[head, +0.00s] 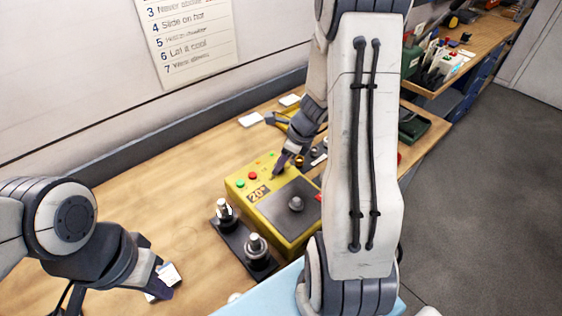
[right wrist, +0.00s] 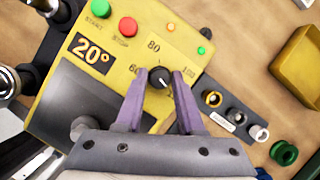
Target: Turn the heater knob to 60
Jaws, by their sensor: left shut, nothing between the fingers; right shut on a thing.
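The yellow heater box (head: 235,183) stands on the bench, and its display (right wrist: 91,53) reads 20°. The small dark heater knob (right wrist: 160,77) has a white pointer mark, whose direction I cannot read for certain. Around it are printed 80 and 100; other marks are partly hidden by the fingers. My right gripper (right wrist: 158,88) is shut on the knob, one purple finger on each side; in the head view it (head: 279,168) reaches down onto the box top. My left gripper (head: 161,284) is shut and empty, low over the bench at the left, beside a small white item.
Beside the display are a green button (right wrist: 100,8) and a red button (right wrist: 128,27). A dark fixture with two posts (head: 237,243) stands just left of the box. A strip with rings (right wrist: 235,113) and a yellow tray (right wrist: 301,62) lie beyond. The left bench is mostly clear.

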